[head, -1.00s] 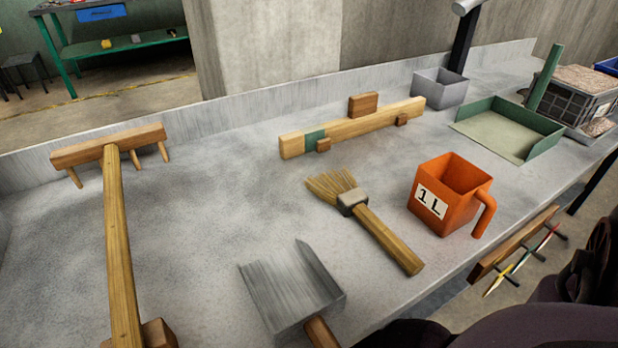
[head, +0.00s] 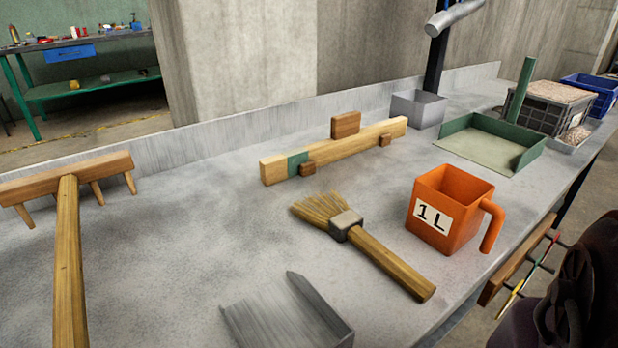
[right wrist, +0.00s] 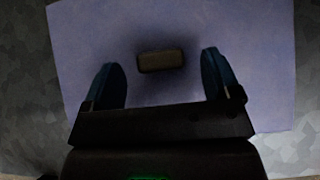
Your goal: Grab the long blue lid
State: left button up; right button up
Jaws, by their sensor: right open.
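In the right wrist view a wide, flat, bluish-lavender panel (right wrist: 85,35), seemingly the blue lid, fills most of the picture. A small brown block-shaped handle (right wrist: 161,61) sits near its middle. My right gripper (right wrist: 161,72) is open over the panel. Its two dark blue fingers are either side of the handle, with clear gaps to it. The picture is dark, so I cannot tell the height of the fingers above the panel. The panel cannot be made out in the head view. My left gripper is not in view.
The grey bench (head: 190,240) holds a wooden rake (head: 68,250), metal scoop (head: 285,318), brush (head: 385,262), wooden bar (head: 340,150), orange jug (head: 450,205), green tray (head: 490,150) and grey box (head: 418,108). A grain-filled crate (head: 545,108) and blue bin (head: 592,92) stand far right.

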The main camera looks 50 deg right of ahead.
jog(key=shift+w+f, duration=0.2)
jog(key=shift+w, duration=0.15)
jog(key=c, duration=1.2)
jog(key=shift+c, duration=0.2)
